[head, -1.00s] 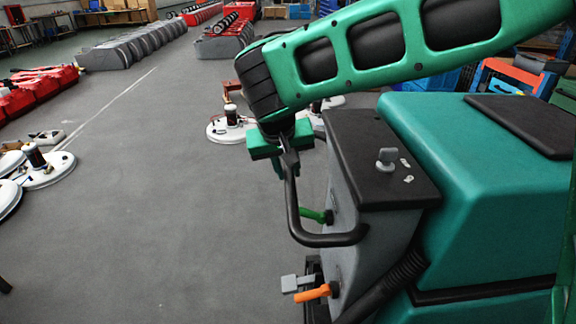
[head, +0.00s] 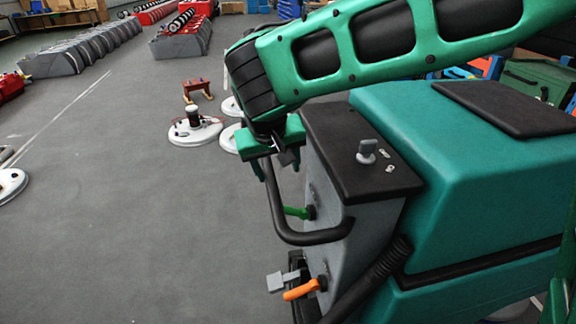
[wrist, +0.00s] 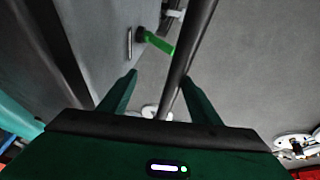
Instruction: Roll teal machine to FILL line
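The teal machine (head: 440,150) fills the right of the head view, with a grey rear panel and a black top plate (head: 355,150). Its bent black handle bar (head: 280,215) sticks out to the left; the bar also crosses the wrist view (wrist: 190,55). My gripper (head: 278,165) is at the upper end of the bar. In the wrist view its two fingers (wrist: 160,85) are spread, with the bar between them, close to the right finger and clear of the left. A thin pale line (head: 70,120) runs along the floor at left; I see no FILL lettering.
A green lever (head: 298,212) and an orange lever (head: 302,290) stick out of the rear panel. White round discs (head: 195,132) lie on the floor beyond the handle, and another (head: 10,183) at the left edge. Grey floor (head: 150,230) left of the machine is clear.

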